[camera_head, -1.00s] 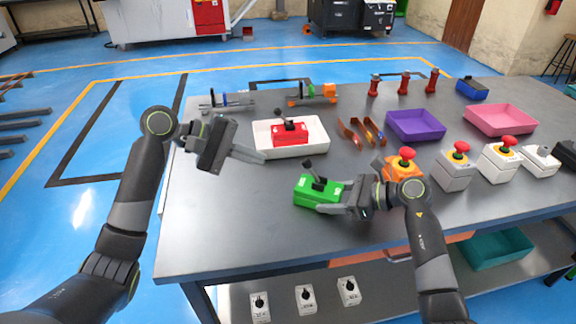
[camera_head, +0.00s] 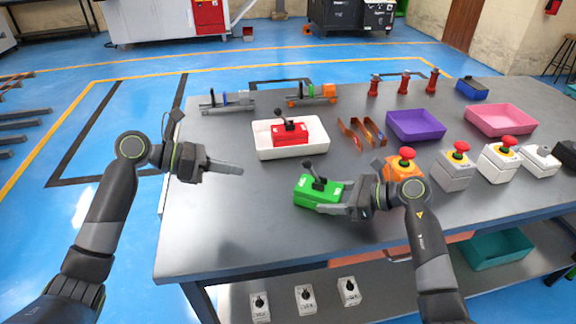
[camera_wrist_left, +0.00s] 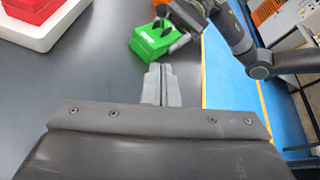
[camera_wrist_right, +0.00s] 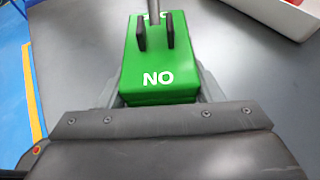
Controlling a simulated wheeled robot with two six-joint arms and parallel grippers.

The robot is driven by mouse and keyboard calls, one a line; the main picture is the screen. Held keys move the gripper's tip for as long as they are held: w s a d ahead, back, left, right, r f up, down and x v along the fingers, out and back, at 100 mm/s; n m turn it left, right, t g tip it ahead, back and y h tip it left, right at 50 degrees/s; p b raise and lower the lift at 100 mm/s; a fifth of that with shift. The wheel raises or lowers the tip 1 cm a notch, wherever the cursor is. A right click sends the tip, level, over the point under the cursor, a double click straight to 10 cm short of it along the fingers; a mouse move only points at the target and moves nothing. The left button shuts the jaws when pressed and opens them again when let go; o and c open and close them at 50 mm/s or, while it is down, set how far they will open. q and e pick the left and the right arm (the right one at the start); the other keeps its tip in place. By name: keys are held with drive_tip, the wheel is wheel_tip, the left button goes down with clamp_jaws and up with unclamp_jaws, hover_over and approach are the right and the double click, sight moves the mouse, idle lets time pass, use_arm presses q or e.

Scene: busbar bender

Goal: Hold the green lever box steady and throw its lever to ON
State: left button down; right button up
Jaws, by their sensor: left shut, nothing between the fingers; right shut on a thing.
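The green lever box (camera_head: 316,192) sits on the grey table; its dark lever (camera_head: 311,168) stands up from the top with a black knob. My right gripper (camera_head: 345,200) is shut on the box's right end, and in the right wrist view the fingers flank the green box (camera_wrist_right: 160,62).
A red lever box (camera_head: 290,136) lies in a white tray (camera_head: 262,150) behind the green box. An orange-based red button (camera_head: 398,165) stands close to my right gripper. Purple (camera_head: 416,124) and pink (camera_head: 500,119) trays are further right. The table's front left is clear.

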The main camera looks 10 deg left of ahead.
use_arm(q)
drive_tip(key=shift+n, duration=0.3)
approach(312, 172)
drive_tip(key=f, duration=0.3)
drive_tip(key=shift+d+f, duration=0.1)
drive_tip(key=shift+d, duration=0.25)
drive_tip(key=shift+w+d+r, duration=0.35)
drive_tip(key=shift+w+d, duration=0.1)
drive_tip(key=shift+d, duration=0.25)
drive_tip(key=shift+w+d+r, duration=0.35)
drive_tip(key=shift+w+d, duration=0.15)
drive_tip(key=shift+d, duration=0.15)
